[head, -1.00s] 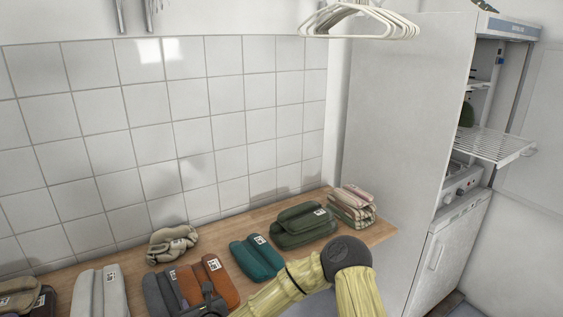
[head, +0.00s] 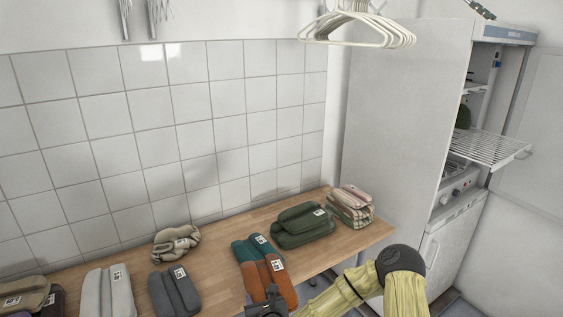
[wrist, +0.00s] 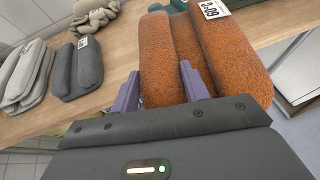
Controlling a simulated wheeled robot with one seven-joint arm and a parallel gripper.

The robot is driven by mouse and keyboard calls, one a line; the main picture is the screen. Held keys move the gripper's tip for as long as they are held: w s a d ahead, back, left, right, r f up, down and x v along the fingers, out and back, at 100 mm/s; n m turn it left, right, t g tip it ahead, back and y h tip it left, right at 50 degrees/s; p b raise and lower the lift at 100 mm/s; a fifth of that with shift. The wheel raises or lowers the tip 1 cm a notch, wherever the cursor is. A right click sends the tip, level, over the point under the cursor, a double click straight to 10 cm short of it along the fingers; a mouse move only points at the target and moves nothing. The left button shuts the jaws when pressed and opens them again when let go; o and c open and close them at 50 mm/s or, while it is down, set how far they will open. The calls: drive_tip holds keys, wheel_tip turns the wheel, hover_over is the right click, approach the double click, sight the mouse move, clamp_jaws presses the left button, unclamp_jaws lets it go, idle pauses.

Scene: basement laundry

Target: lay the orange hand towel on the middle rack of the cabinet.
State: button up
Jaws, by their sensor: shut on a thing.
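My gripper (head: 268,298) is shut on the orange hand towel (head: 280,286), holding it by its near end. In the wrist view the two purple fingers (wrist: 160,88) press on the folded orange towel (wrist: 232,55), which bears a white tag. In the head view the towel overlaps the teal towel (head: 241,250); the gap beneath it is hard to judge. The open cabinet (head: 408,110) stands at the right. Its wire middle rack (head: 492,148) sticks out of the front, and the part that shows is bare.
A dark grey towel (head: 174,291), a light grey towel (head: 108,292), a green towel (head: 302,226) and a striped stack (head: 350,207) lie on the wooden counter (head: 212,258). White hangers (head: 360,30) hang before the cabinet side. A dark green thing (head: 463,117) is inside the cabinet.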

drive_tip(key=s+d+m+h+p, duration=0.2)
drive_tip(key=d, duration=0.9)
drive_tip(key=s+d+m+h+p, duration=0.1)
drive_tip(key=s+d+h+p, duration=0.1)
drive_tip(key=d, duration=0.8)
drive_tip(key=shift+s+d+r+m+t+p, duration=0.15)
drive_tip(key=shift+s+d+m+t+p, duration=0.1)
drive_tip(key=shift+d+m+t+p, duration=0.25)
drive_tip(key=shift+a, duration=0.15)
drive_tip(key=s+f, duration=0.4)
drive_tip(key=f, duration=0.1)
drive_tip(key=shift+s+f, duration=0.2)
